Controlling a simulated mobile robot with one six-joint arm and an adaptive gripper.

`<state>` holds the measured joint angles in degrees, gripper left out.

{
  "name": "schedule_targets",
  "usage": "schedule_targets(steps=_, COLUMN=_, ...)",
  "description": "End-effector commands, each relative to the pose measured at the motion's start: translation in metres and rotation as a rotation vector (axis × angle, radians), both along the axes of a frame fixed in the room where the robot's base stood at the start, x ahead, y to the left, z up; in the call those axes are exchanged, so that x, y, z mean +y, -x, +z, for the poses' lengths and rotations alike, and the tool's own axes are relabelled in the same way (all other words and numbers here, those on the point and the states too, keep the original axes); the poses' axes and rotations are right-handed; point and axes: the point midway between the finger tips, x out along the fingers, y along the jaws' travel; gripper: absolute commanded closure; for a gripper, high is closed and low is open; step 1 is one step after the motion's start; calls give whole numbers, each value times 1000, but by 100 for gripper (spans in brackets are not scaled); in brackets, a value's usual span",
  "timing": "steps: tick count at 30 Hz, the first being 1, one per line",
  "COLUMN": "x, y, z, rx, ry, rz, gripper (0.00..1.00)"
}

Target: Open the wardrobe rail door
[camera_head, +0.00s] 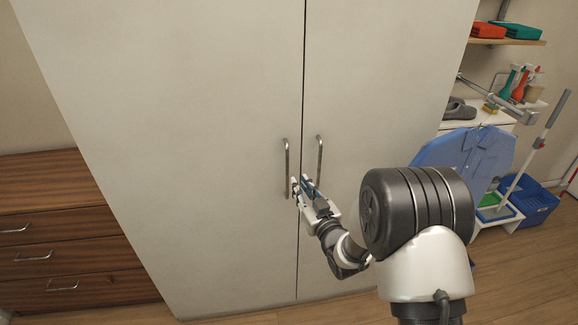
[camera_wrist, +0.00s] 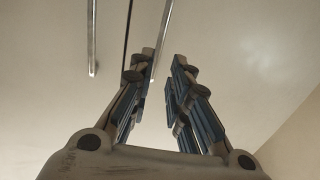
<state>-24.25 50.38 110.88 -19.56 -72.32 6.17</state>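The tall pale wardrobe has a left door (camera_head: 200,120) and a right door (camera_head: 380,90), both shut along a dark vertical seam. Each door has a metal bar handle by the seam: the left handle (camera_head: 286,160) and the right handle (camera_head: 319,157). My gripper (camera_head: 303,184) is in front of the seam, near the handles' lower ends. In the wrist view my gripper (camera_wrist: 162,62) is open, with a gap between its fingers. The right handle (camera_wrist: 161,35) appears in that gap, close to the left finger; contact cannot be told. The left handle (camera_wrist: 91,40) is outside the fingers.
A wooden drawer chest (camera_head: 60,235) stands left of the wardrobe. At right are a blue ironing-board-like panel (camera_head: 465,150), a blue bin (camera_head: 535,200), a mop handle (camera_head: 540,140) and a shelf with bottles (camera_head: 520,90). Bare wooden floor (camera_head: 520,270) shows at front right.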

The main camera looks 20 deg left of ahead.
Motion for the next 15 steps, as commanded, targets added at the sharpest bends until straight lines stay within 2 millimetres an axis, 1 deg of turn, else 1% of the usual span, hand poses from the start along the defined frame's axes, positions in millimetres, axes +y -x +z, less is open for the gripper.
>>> schedule_targets(steps=1, x=8, y=-8, z=-1, rx=-4, ry=-1, rz=1, gripper=83)
schedule_targets(steps=9, x=48, y=-52, z=-2, rx=-1, ry=0, rz=0, gripper=83)
schedule_targets(steps=15, x=68, y=-74, z=-1, rx=-1, ry=1, rz=0, gripper=83)
